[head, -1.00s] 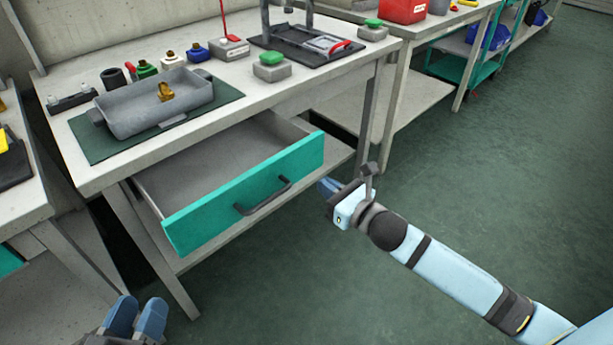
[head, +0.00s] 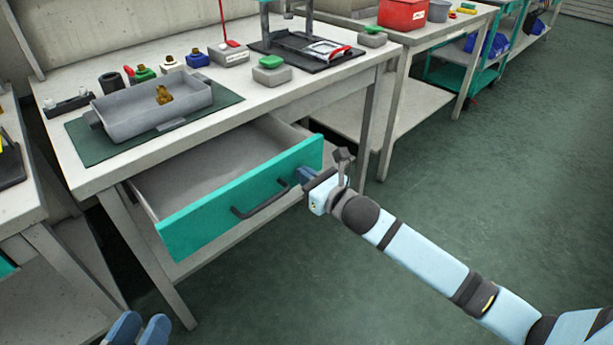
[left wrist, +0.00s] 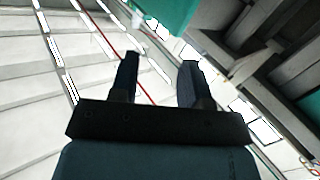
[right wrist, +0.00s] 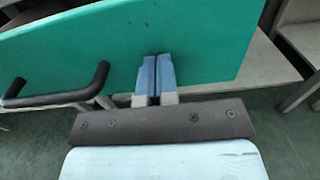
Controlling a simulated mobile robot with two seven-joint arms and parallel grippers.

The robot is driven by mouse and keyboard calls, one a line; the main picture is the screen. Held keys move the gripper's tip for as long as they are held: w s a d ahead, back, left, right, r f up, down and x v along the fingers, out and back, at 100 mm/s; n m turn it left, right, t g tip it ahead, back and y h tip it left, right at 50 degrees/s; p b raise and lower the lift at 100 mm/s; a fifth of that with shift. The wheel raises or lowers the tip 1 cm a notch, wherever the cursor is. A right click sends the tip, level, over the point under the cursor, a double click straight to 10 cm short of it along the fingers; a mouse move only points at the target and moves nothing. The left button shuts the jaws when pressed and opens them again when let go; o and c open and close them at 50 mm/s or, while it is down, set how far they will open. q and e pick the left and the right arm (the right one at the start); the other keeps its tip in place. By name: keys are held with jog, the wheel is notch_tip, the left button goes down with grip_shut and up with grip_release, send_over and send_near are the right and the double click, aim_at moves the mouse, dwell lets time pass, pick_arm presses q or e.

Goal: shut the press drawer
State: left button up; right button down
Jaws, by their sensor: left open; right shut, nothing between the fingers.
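The press drawer (head: 243,198) stands pulled out under the workbench, with a teal front and a dark bar handle (head: 260,200). Its inside looks empty. My right gripper (head: 304,174) is shut and empty, with its fingertips at the drawer front, right of the handle. In the right wrist view the shut fingers (right wrist: 154,75) lie against or just before the teal front (right wrist: 190,40); I cannot tell if they touch. My left gripper (head: 140,330) is at the bottom left of the head view, away from the drawer. In the left wrist view its fingers (left wrist: 160,80) are apart and empty.
On the workbench (head: 310,98) are a grey tray (head: 150,112) on a green mat, several small bottles and a press base (head: 305,50). Another bench with a red bin (head: 402,14) stands at the back right. The floor (head: 470,170) right of the drawer is clear.

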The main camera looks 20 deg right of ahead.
jog(key=p, duration=0.2)
send_near(251, 149)
jog(key=r, duration=0.2)
jog(key=s+r, duration=0.1)
jog(key=r, duration=0.1)
jog(key=shift+d+r, duration=0.15)
jog(key=shift+d, duration=0.05)
jog(key=x, duration=1.1)
jog(key=shift+f+b, duration=0.25)
jog(key=shift+b, duration=0.1)
pick_arm(q)
notch_tip(251, 149, up, 2)
jog(key=shift+s+r+t, duration=0.1)
jog(key=shift+r+t, duration=0.15)
jog(key=shift+t, duration=0.15)
pick_arm(e)
jog(key=shift+w+d+r, duration=0.1)
jog(key=shift+w+r, duration=0.05)
jog(key=shift+r, duration=0.15)
